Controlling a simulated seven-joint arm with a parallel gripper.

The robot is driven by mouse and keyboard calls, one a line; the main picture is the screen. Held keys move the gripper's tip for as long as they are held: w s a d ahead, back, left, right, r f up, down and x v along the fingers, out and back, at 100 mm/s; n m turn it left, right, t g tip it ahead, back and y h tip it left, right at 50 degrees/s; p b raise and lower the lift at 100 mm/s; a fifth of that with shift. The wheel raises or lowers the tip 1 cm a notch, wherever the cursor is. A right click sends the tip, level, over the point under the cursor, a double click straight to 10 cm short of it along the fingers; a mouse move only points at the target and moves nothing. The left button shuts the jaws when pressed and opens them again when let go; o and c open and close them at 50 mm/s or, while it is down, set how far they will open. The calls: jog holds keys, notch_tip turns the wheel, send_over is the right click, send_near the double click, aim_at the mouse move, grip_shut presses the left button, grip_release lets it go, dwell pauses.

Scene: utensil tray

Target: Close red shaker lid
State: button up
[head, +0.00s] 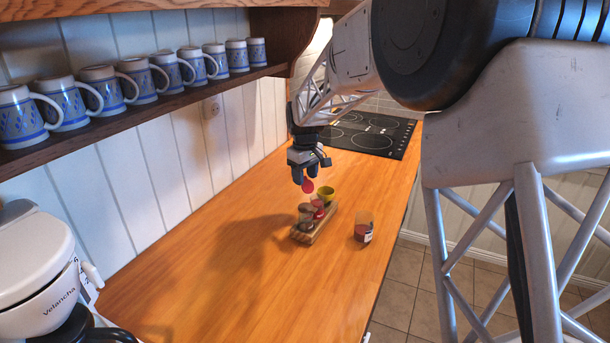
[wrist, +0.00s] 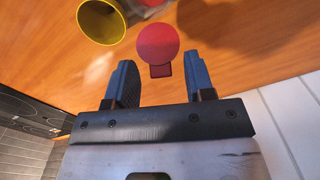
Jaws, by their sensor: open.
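The round red lid (head: 308,186) stands raised above the red shaker (head: 318,208) in the wooden holder (head: 322,228). My gripper (head: 308,172) is open, just above and behind the lid in the head view. In the wrist view the lid (wrist: 158,40) shows as a red disc with a small tab (wrist: 161,71) on its near side. The open fingertips of my gripper (wrist: 158,60) are on either side of the lid's near edge, with visible gaps. I cannot tell whether they touch it. The shaker's body is mostly hidden in the wrist view.
A yellow shaker (head: 326,193) and a brownish shaker (head: 305,214) share the holder. A separate jar with red contents (head: 363,228) stands to the right. Mugs (head: 145,78) line the shelf, a coffee maker (head: 40,265) stands front left, and a cooktop (head: 372,133) lies behind.

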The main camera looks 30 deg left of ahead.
jog(key=shift+c, duration=0.3)
grip_shut()
